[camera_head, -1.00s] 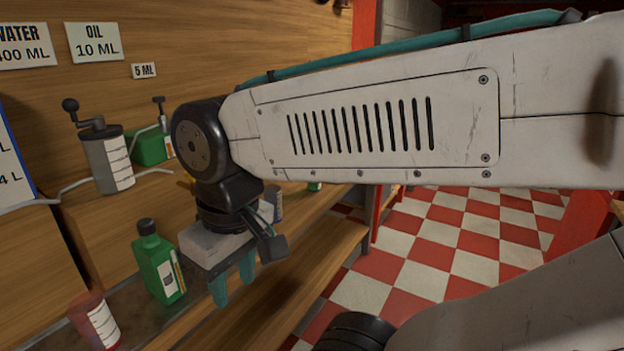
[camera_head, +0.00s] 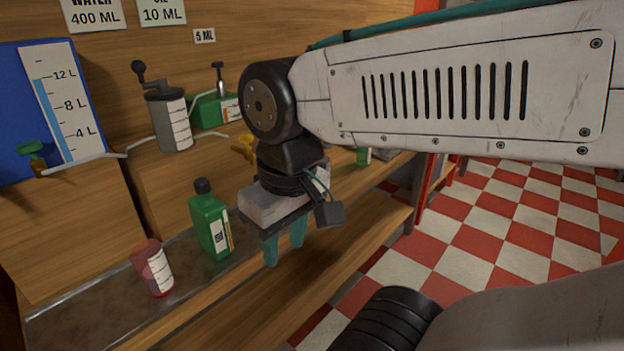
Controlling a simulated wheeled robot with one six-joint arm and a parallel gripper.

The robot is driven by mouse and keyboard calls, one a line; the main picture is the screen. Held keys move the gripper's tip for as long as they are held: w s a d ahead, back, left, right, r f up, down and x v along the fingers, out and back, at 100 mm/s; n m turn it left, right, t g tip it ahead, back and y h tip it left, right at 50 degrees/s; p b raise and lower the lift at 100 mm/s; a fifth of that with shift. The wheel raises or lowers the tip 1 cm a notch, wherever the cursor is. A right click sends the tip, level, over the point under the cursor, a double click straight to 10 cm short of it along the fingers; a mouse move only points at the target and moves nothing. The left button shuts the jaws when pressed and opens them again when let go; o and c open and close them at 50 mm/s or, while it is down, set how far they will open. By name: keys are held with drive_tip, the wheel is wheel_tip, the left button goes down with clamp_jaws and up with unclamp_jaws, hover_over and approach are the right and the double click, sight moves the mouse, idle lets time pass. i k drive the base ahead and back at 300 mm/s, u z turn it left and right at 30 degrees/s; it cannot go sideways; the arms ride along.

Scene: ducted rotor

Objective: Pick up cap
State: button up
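A black cap (camera_head: 203,186) sits on top of a green bottle (camera_head: 209,225) with a white label. The bottle stands upright on the dark metal strip of the bench. My gripper (camera_head: 284,250) points down to the right of the bottle, with its teal fingers apart and nothing visible between them. The fingertips appear lower in the picture than the cap and clear of the bottle. No other loose cap can be made out.
A clear red-tinted cup (camera_head: 153,270) stands left of the bottle. Behind are a crank-topped canister (camera_head: 168,120), a green can (camera_head: 212,110), a yellow item (camera_head: 243,147) and a blue tank (camera_head: 25,110). Checkered floor (camera_head: 480,230) lies open at right.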

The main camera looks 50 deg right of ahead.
sight(202, 185)
drive_tip(key=k, duration=0.5)
drive_tip(key=z, duration=0.8)
drive_tip(key=i, duration=0.75)
drive_tip(key=u, duration=0.8)
